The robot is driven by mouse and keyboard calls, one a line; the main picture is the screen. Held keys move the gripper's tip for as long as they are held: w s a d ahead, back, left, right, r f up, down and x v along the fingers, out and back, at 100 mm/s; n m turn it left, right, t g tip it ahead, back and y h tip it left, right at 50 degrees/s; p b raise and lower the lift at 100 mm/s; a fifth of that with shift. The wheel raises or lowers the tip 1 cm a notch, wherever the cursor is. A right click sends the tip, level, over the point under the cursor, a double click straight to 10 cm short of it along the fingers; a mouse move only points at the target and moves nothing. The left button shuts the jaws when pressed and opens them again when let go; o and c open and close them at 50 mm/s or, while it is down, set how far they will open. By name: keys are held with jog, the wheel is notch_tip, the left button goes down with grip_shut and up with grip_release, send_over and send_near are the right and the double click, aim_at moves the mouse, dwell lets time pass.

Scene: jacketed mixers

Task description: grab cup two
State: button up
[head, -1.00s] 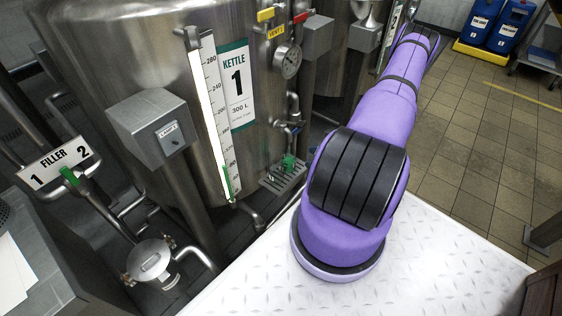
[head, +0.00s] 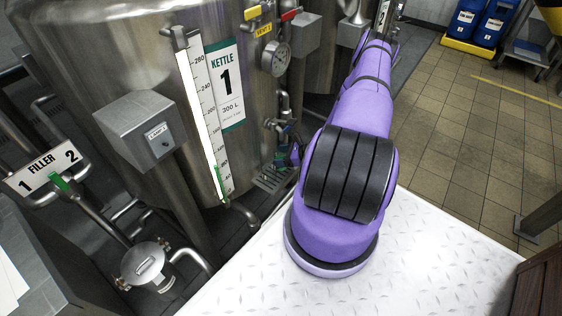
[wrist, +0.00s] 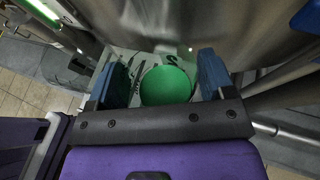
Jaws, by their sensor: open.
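A round green object (wrist: 166,86), seen from above and looking like a cup, sits between the two blue fingers of my gripper (wrist: 163,64) in the wrist view. The fingers are spread with a gap on each side of it. No number shows on it, so I cannot tell whether it is cup two. In the head view a bit of green (head: 281,160) shows under the tap of kettle 1 (head: 226,84), largely hidden by my arm and gripper.
A drip tray (head: 270,180) juts from the kettle below its tap. Valves and a pressure gauge (head: 276,57) are close above. A grey control box (head: 147,130) and the filler pipes stand at left. The tiled floor (head: 470,150) at right is open.

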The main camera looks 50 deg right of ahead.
jog(key=shift+c, duration=0.4)
jog(key=c, duration=0.8)
jog(key=shift+o, duration=0.2)
jog(key=shift+r, duration=0.1)
